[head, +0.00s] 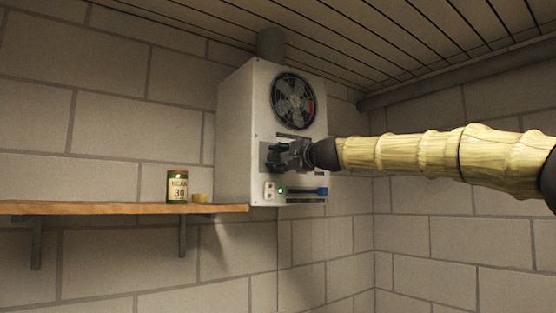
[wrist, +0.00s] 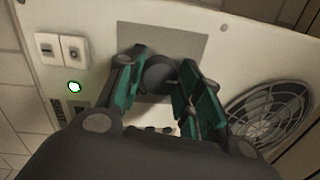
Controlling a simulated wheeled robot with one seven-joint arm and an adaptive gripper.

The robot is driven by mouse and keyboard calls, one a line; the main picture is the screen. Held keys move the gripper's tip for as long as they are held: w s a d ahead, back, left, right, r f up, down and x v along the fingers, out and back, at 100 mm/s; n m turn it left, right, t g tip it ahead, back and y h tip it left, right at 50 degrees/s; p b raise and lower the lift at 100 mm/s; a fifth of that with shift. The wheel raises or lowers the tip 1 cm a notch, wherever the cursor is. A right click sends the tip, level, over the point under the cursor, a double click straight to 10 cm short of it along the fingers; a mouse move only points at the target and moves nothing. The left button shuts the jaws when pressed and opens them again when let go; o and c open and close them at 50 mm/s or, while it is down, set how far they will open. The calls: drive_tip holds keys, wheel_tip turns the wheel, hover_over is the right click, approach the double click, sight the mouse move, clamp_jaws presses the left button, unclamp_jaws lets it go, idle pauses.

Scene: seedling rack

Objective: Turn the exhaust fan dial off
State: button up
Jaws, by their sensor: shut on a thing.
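The exhaust fan unit is a white wall box (head: 235,130) with a round dark fan grille (head: 294,100) on its upper front. The grille also shows at the right of the wrist view (wrist: 268,112). The dial (wrist: 160,74) is a dark round knob on a grey plate (wrist: 185,42). My gripper (wrist: 160,82) has its green-padded fingers on both sides of the dial and is shut on it. In the head view, my gripper (head: 277,156) reaches the front panel from the right and hides the dial. The dial's pointer and marks cannot be made out.
A wooden shelf (head: 110,208) at left holds a labelled can (head: 178,186) and a small yellow item (head: 200,197). A pipe (head: 271,43) rises from the box.

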idle(0.3)
drive_tip(key=o, duration=1)
drive_tip(key=v, duration=1.2)
